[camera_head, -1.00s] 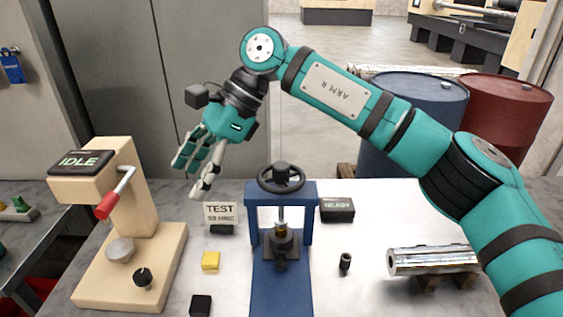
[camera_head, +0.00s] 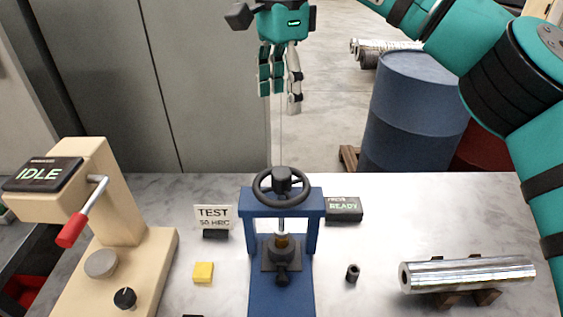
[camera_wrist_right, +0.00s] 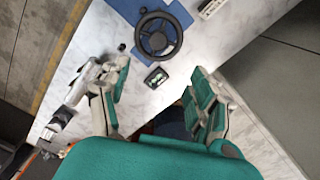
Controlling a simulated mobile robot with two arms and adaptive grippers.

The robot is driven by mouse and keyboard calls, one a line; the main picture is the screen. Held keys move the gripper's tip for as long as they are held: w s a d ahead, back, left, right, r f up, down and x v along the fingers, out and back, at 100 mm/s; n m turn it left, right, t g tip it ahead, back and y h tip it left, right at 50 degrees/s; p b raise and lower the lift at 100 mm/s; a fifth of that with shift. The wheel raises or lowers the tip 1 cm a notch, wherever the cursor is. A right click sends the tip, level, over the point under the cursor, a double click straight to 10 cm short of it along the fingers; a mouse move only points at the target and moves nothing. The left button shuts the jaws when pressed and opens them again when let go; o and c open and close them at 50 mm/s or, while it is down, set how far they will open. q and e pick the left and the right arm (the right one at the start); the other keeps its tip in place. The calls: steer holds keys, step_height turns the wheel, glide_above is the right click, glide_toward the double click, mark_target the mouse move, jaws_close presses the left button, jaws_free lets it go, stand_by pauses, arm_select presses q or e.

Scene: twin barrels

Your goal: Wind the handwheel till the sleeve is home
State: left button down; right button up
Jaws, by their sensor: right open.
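The black handwheel (camera_head: 282,184) sits on top of a small blue press frame (camera_head: 316,225) on the bench. Below it, a brass-coloured ring (camera_head: 282,241), possibly the sleeve, shows around the shaft over a dark block (camera_head: 270,260); how far it is seated I cannot tell. My right gripper (camera_head: 280,103) is open and empty, with fingers pointing down, higher in the picture than the wheel and apart from it. In the right wrist view the handwheel (camera_wrist_right: 157,37) lies beyond the spread fingers of my right gripper (camera_wrist_right: 160,88). My left gripper is not in view.
A beige tester (camera_head: 120,200) with a red-tipped lever and IDLE screen stands left. A TEST card (camera_head: 213,216), READY box (camera_head: 344,209), yellow block (camera_head: 203,272) and small black cylinder (camera_head: 352,273) surround the press. A shiny metal bar (camera_head: 465,273) lies right. A blue barrel (camera_head: 415,115) stands behind.

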mark_target(282, 172)
steer(key=f, duration=0.7)
steer(key=shift+s, duration=0.4)
step_height(282, 172, down, 8)
steer(key=shift+w+r+p, duration=0.1)
steer(key=shift+r+p, duration=0.05)
steer(key=shift+p, duration=0.8)
steer(key=shift+f, duration=0.7)
steer(key=c, duration=1.2)
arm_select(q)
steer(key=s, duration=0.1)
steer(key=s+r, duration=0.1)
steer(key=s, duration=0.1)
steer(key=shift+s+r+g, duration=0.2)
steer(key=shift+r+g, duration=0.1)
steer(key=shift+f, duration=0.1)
